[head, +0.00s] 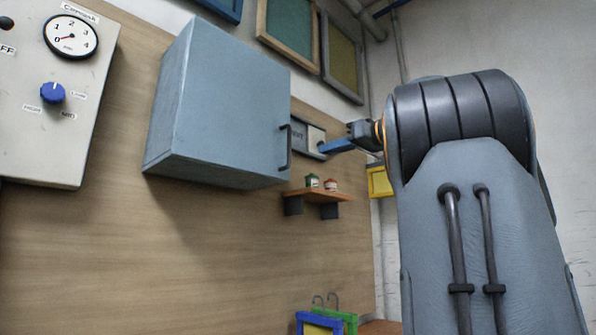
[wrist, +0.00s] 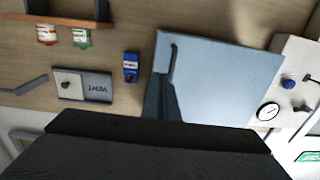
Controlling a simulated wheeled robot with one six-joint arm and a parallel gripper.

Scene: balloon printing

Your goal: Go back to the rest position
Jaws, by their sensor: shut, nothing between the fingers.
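My gripper (head: 326,148) is at the end of my raised arm on the right of the head view. Its bluish fingers point left, in front of a grey wall plate (head: 300,126). In the wrist view my gripper's fingers (wrist: 160,82) are together, with nothing seen between them. They overlap the edge of the blue-grey cabinet (wrist: 222,80) near its dark handle (wrist: 173,62). The cabinet (head: 215,105) is shut in the head view. I cannot tell whether the fingers touch anything.
A shelf (head: 318,196) holds a green jar (head: 312,181) and a red jar (head: 331,184). A control panel (head: 45,130) with a gauge and blue knob is at left. Framed boards hang above.

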